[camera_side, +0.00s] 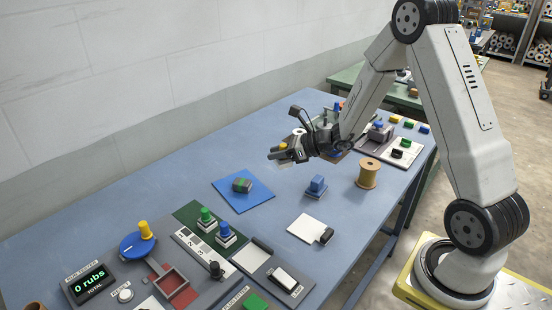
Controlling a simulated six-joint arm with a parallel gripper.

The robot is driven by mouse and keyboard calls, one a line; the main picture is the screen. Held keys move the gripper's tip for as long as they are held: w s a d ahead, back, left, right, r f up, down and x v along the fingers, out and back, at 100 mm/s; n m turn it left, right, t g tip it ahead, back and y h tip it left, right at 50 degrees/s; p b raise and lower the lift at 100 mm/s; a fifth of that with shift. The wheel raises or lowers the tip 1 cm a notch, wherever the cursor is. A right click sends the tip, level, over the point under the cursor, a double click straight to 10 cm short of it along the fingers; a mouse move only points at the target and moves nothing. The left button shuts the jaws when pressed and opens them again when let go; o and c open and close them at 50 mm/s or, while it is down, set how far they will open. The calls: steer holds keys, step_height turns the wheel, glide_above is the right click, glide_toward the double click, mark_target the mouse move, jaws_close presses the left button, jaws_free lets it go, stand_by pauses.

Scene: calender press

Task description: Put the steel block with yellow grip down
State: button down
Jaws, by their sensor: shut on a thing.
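My gripper (279,154) is shut on the steel block with yellow grip and holds it above the blue table. The yellow grip (283,147) shows between the fingers. The steel block's body is mostly hidden by the fingers; only a small pale edge shows below them. The gripper is over the far side of the table, behind and to the right of the blue mat (226,189). The gap between the block and the table top is hard to judge from this view.
A blue-handled block (316,187), a wooden spool (368,174) and a white plate (305,228) stand to the right. The counter (90,284) reads "0 rubs". Bare table lies left of the mat.

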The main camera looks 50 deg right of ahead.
steer(key=s+d+m+t+h, duration=0.1)
steer(key=s+d+m+h, duration=0.2)
steer(key=d, duration=0.9)
steer(key=s+h, duration=0.1)
steer(key=s, duration=0.2)
steer(key=shift+s+d+m+h, duration=0.2)
steer(key=shift+d+m+h, duration=0.1)
steer(key=shift+d+m, duration=0.1)
steer(key=shift+w, duration=0.1)
steer(key=shift+w+d+f, duration=0.85)
steer(key=shift+w+f, duration=0.7)
steer(key=shift+w, duration=0.5)
steer(key=shift+w+d+f, duration=0.85)
steer(key=shift+w+f, duration=0.7)
steer(key=shift+w, duration=0.45)
steer(key=shift+w+d+f, duration=0.85)
steer(key=shift+w+f, duration=0.7)
steer(key=shift+w, duration=0.5)
steer(key=shift+w+f, duration=0.25)
steer(key=shift+f, duration=1.55)
